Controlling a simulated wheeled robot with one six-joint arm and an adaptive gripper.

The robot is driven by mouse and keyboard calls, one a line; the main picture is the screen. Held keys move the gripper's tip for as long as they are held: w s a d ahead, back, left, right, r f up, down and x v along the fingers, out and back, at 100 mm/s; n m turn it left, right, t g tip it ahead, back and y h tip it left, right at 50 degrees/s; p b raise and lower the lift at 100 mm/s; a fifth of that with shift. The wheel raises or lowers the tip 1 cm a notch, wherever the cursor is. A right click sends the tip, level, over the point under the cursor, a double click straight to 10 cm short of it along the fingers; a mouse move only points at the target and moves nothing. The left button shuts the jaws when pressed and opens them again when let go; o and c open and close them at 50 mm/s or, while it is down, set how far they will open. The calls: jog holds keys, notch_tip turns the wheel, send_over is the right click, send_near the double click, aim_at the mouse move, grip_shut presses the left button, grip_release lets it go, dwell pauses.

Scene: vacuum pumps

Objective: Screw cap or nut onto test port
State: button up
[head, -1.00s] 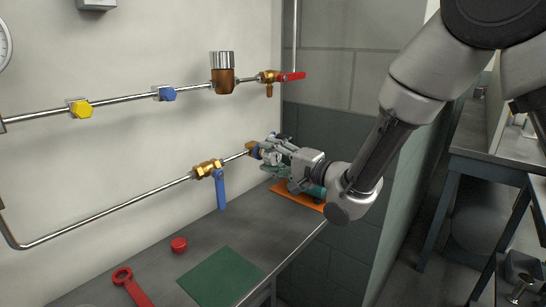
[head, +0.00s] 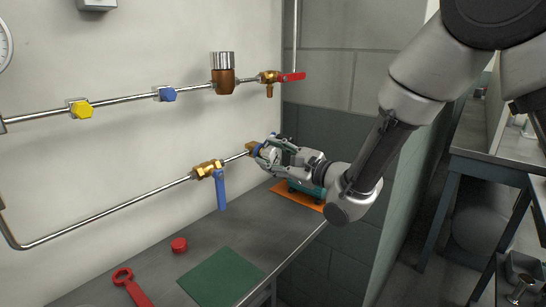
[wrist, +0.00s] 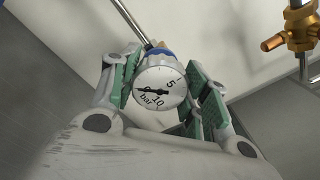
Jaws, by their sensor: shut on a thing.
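My gripper (head: 268,152) is at the end of the lower pipe by the wall, shut on a round pressure gauge. The gauge (wrist: 160,86) has a white dial marked in bar and faces the wrist camera, with green finger pads on both sides of it. A blue collar (wrist: 159,52) shows just behind the gauge, in line with the pipe. The brass test port (head: 251,147) at the pipe end meets the blue collar. The fingers and gauge hide the thread, so I cannot tell how far it is engaged.
A brass valve with a blue lever (head: 220,190) hangs left of my gripper. A red cap (head: 179,245), a red wrench (head: 131,286) and a green mat (head: 222,277) lie on the bench. An orange mat (head: 297,194) is below my wrist.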

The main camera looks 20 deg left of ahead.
jog(key=m, duration=0.3)
jog(key=shift+f, duration=0.2)
jog(key=o, duration=1.1)
jog(key=shift+o, duration=0.6)
jog(key=shift+r, duration=0.1)
jog(key=shift+v, duration=2.55)
